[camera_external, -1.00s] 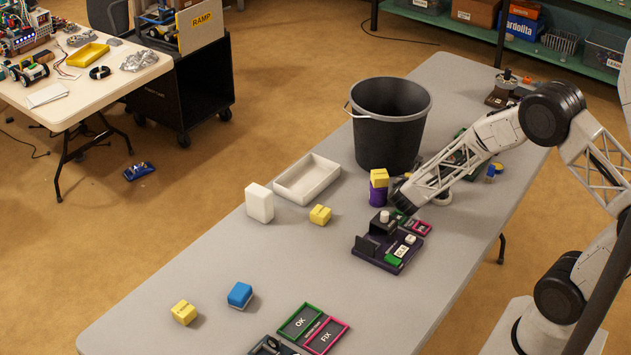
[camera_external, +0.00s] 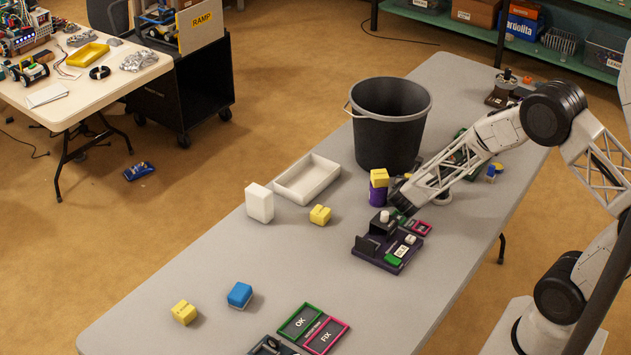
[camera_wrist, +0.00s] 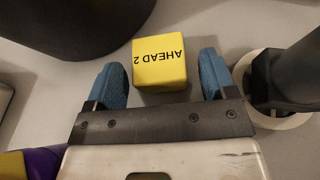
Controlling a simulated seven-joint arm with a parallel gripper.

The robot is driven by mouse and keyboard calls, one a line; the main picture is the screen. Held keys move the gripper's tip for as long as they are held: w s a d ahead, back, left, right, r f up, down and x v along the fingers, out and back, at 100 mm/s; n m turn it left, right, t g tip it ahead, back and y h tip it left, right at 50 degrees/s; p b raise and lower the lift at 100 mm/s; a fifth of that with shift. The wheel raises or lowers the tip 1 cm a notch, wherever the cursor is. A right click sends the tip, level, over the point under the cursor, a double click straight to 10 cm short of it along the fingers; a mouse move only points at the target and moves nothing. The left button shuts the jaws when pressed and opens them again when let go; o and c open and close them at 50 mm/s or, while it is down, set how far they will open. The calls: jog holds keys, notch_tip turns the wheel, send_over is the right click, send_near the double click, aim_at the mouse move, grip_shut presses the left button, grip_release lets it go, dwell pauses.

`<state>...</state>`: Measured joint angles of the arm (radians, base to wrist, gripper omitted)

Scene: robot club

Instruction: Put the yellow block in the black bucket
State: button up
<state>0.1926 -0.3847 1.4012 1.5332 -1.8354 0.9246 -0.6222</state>
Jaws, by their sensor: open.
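In the wrist view a yellow block (camera_wrist: 160,62) marked "AHEAD 2" sits between the blue fingertips of my gripper (camera_wrist: 160,75), with a gap on each side. My gripper is open. In the external view my gripper (camera_external: 402,193) is low over the table, and its fingers and that block are hidden. The black bucket (camera_external: 388,125) stands upright just behind it; its dark side (camera_wrist: 75,20) fills the wrist view's upper left. Another yellow block (camera_external: 379,175) sits on a purple cylinder (camera_external: 377,195) left of my gripper. More yellow blocks lie at the middle (camera_external: 320,215) and front left (camera_external: 184,312).
A dark post on a white ring (camera_wrist: 280,85) stands close to the right finger. A purple-and-black device (camera_external: 385,250) is in front of my gripper. A white tray (camera_external: 325,185), white block (camera_external: 259,203) and blue block (camera_external: 240,294) are to the left.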

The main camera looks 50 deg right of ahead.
jog(key=v, duration=1.1)
jog(key=shift+a, duration=0.1)
jog(key=shift+s+r, duration=0.1)
dwell(0.4)
jog(key=s+a+r+m+g+y, duration=0.2)
jog(key=s+r+m, duration=0.4)
jog(key=r, duration=0.2)
jog(key=s+a+r+m+g+y, duration=0.2)
jog(key=s+r+m, duration=0.4)
jog(key=r, duration=0.3)
jog(key=s+a+r+m+y, duration=0.4)
jog(key=s+a+r+m, duration=0.1)
jog(key=s, duration=0.3)
jog(key=s+a+r+m+t+y, duration=0.1)
jog(key=s+a+r+m+y, duration=0.3)
jog(key=s, duration=0.5)
jog(key=a+r+m, duration=0.1)
jog(key=a+r, duration=0.1)
jog(key=a, duration=0.1)
jog(key=shift+m+t, duration=0.3)
jog(key=shift+o, duration=0.5)
jog(key=shift+s, duration=0.1)
